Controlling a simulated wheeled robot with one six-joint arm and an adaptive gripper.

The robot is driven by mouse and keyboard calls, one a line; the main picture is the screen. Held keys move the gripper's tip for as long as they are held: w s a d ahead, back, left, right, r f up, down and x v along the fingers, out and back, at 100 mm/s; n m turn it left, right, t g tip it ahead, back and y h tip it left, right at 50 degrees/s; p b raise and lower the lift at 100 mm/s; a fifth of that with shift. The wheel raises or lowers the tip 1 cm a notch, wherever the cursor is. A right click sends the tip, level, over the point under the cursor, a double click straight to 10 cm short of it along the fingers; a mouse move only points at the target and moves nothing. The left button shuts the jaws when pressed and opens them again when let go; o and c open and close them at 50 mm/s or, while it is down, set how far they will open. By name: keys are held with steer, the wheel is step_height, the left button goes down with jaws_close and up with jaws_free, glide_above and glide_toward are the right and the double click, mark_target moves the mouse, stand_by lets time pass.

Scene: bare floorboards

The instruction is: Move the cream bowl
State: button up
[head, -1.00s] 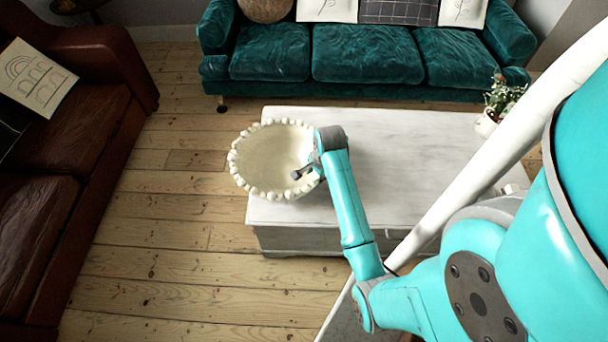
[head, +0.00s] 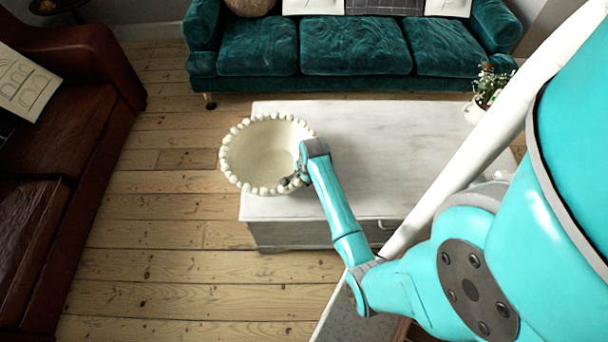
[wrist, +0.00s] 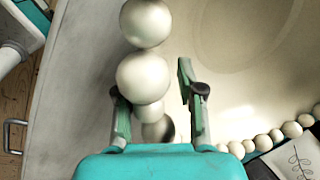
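The cream bowl (head: 262,150), with a rim of round beads, sits at the left end of the pale table (head: 370,160) and partly overhangs its left edge. My gripper (head: 292,182) is at the bowl's near right rim in the head view. In the wrist view the bowl (wrist: 235,75) fills the upper right, and my gripper (wrist: 151,85) has its fingers apart on either side of the beaded rim. The right finger is on the inner side, the left on the outer side. A gap shows between the right finger and the beads; contact on the left is unclear.
A potted plant (head: 485,88) stands at the table's right end. A green sofa (head: 350,50) is behind the table and a brown leather sofa (head: 60,150) at left. Bare floorboards (head: 165,210) lie between the brown sofa and the table.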

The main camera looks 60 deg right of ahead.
steer(key=shift+w+f, duration=0.1)
steer(key=shift+f, duration=0.35)
jaws_close()
steer(key=shift+a, duration=0.1)
